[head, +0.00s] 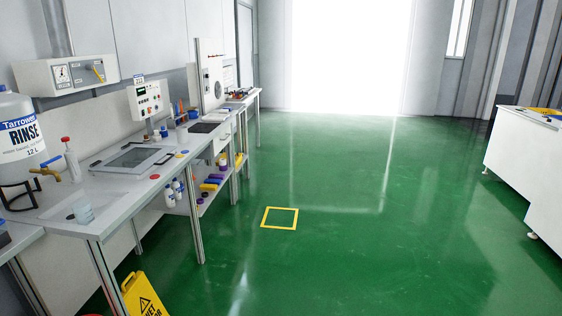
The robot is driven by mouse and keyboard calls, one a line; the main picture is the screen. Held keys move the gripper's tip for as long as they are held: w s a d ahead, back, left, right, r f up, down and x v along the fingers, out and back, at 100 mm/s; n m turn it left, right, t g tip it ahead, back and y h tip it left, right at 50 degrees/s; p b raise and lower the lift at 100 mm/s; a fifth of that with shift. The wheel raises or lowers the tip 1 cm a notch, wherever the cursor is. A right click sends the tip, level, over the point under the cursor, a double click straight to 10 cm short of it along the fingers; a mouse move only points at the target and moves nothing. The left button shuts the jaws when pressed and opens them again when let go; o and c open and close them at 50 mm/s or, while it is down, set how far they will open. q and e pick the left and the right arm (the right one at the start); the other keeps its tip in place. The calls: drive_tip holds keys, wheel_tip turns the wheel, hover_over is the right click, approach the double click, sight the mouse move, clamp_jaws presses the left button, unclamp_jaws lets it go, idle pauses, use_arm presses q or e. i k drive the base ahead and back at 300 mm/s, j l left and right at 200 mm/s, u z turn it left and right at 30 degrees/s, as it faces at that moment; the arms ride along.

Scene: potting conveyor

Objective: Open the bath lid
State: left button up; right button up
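A flat rectangular panel with a pale frame and a grey, see-through-looking middle (133,158) is set in the left bench top. It looks like the bath lid and lies flat, apparently shut. A small handle or latch seems to sit near its right edge, too small to make out. A control box with a display and buttons (145,99) stands behind it. Neither of my grippers shows in the head view.
The green floor (340,220) is widely clear.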

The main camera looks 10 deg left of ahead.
sight(100, 166)
drive_tip(key=i+u, duration=0.1)
drive_tip(key=i, duration=0.6)
drive_tip(key=i+l+u, duration=0.1)
drive_tip(key=i, duration=0.6)
drive_tip(key=i+l+u, duration=0.1)
drive_tip(key=i, duration=0.6)
drive_tip(key=l, duration=0.1)
